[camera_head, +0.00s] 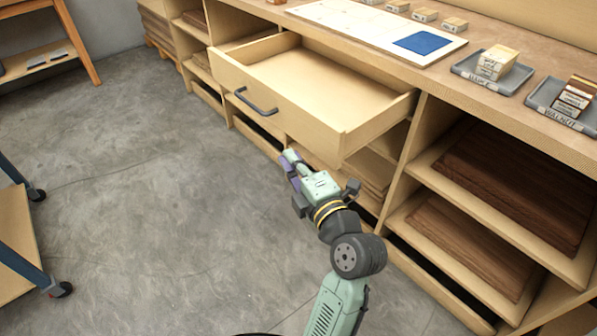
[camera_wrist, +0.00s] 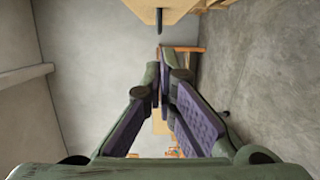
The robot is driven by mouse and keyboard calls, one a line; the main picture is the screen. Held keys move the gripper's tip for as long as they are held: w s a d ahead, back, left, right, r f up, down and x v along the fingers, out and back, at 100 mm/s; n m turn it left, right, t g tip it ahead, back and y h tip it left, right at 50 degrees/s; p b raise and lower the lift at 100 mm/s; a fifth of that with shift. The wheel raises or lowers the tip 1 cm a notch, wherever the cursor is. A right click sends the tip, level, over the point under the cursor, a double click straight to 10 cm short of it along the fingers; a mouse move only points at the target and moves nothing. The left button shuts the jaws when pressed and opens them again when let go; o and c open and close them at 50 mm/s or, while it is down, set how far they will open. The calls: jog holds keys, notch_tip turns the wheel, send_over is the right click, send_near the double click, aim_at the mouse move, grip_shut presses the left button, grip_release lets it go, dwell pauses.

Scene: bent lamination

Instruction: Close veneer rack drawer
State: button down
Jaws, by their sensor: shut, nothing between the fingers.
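The veneer rack drawer (camera_head: 318,85) is pulled out of the wooden rack in the head view and looks empty. Its front panel (camera_head: 275,105) carries a dark bar handle (camera_head: 256,102). My gripper (camera_head: 288,156) is shut and empty, below and to the right of the handle, apart from it. In the wrist view my gripper (camera_wrist: 160,72) shows its purple-padded fingers brought together. A light wooden panel (camera_wrist: 160,8) with a dark handle-like bar (camera_wrist: 159,20) shows at the top of that view, beyond the fingertips.
The rack's lower shelves hold dark veneer sheets (camera_head: 515,190). The worktop bears a white board with a blue square (camera_head: 422,43) and grey trays (camera_head: 491,74) with wood blocks. A wheeled cart (camera_head: 22,245) stands at left. The grey floor (camera_head: 130,190) between is open.

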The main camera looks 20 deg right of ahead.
aim_at(294, 135)
jog(key=w+d+p, duration=0.1)
jog(key=w, duration=0.1)
jog(key=w+d+p, duration=0.1)
jog(key=w, duration=0.1)
jog(key=w+d+p, duration=0.1)
jog(key=w, duration=0.2)
jog(key=shift+r+p, duration=0.15)
jog(key=shift+p, duration=0.25)
